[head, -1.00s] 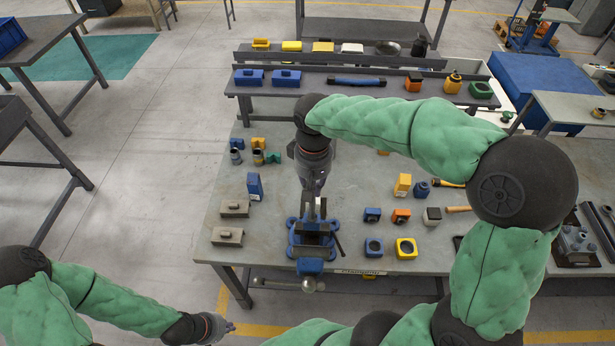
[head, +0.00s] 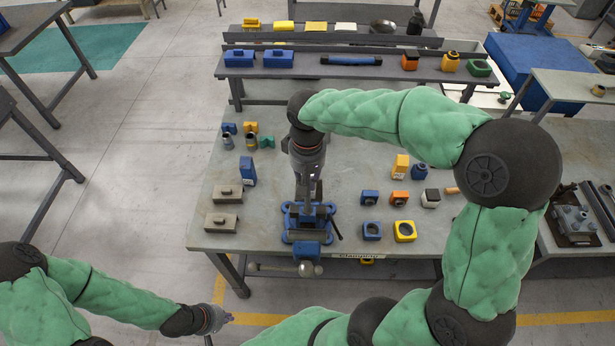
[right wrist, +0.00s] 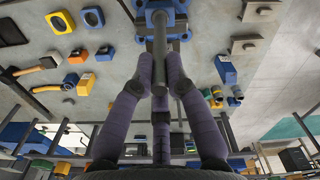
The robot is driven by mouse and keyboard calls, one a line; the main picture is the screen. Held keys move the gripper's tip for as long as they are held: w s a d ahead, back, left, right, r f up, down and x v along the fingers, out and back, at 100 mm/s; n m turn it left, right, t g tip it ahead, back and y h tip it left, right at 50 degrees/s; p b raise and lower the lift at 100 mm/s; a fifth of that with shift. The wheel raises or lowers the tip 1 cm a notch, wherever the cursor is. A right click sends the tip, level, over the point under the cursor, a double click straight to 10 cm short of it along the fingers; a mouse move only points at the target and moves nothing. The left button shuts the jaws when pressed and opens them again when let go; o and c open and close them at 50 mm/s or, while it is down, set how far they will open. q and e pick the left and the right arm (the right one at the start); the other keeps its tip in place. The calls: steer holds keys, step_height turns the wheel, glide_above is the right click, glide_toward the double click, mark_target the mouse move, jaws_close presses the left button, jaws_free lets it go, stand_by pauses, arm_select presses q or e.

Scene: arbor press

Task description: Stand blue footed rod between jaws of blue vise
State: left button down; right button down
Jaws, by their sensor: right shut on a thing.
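The blue vise (head: 308,222) stands at the front edge of the grey bench in the head view; blue parts of it (right wrist: 178,20) show at the top of the right wrist view. My right gripper (head: 306,196) is directly over the vise, pointing down. In the right wrist view its purple fingers (right wrist: 161,72) are shut on a dark grey rod (right wrist: 159,48), which runs toward the vise. The rod's blue foot cannot be told from the vise, and I cannot tell how deep it sits between the jaws. My left gripper (head: 224,319) hangs low left of the bench, its fingers too small to judge.
Grey blocks (head: 222,222) and a blue block (head: 248,171) lie left of the vise. Blue and yellow square pieces (head: 404,231) and a black-topped block (head: 431,198) lie right. A raised shelf (head: 400,71) with several parts crosses the back.

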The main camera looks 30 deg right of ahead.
steer(key=shift+f+b, duration=2)
steer(key=shift+f, duration=1.25)
steer(key=c, duration=1.2)
jaws_free()
steer(key=shift+o, duration=0.2)
steer(key=shift+f, duration=0.1)
step_height(320, 180, up, 12)
steer(key=shift+r, duration=0.1)
